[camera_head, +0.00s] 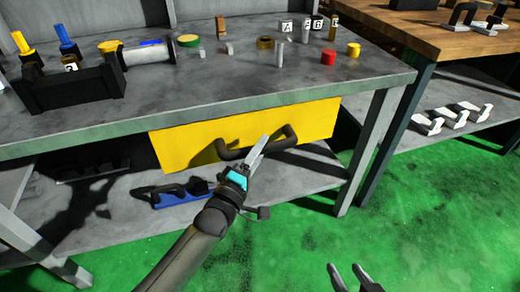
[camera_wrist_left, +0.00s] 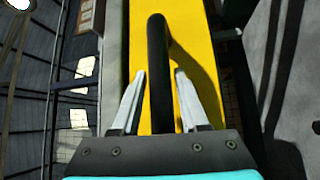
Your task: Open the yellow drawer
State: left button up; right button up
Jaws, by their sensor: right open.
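The yellow drawer (camera_head: 185,146) sits under the front edge of the grey metal table, and its front looks close to that edge. A dark curved handle (camera_head: 228,154) runs across its front. My left gripper (camera_head: 260,150) is at the right part of the handle. In the left wrist view, the handle (camera_wrist_left: 157,50) stands between the two open fingers of the left gripper (camera_wrist_left: 160,75), with a gap visible on each side. The yellow front (camera_wrist_left: 190,50) lies behind it. My right gripper (camera_head: 348,270) is open and empty at the bottom of the head view, away from the drawer.
The grey tabletop (camera_head: 215,88) holds a black fixture (camera_head: 70,92), a red cylinder (camera_head: 328,58) and other small parts. A lower shelf (camera_head: 120,205) carries a blue-based part (camera_head: 180,198). A table leg (camera_head: 365,150) stands right of the drawer. The green floor in front is clear.

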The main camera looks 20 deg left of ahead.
pick_arm(q)
grip_shut()
dwell(1.1)
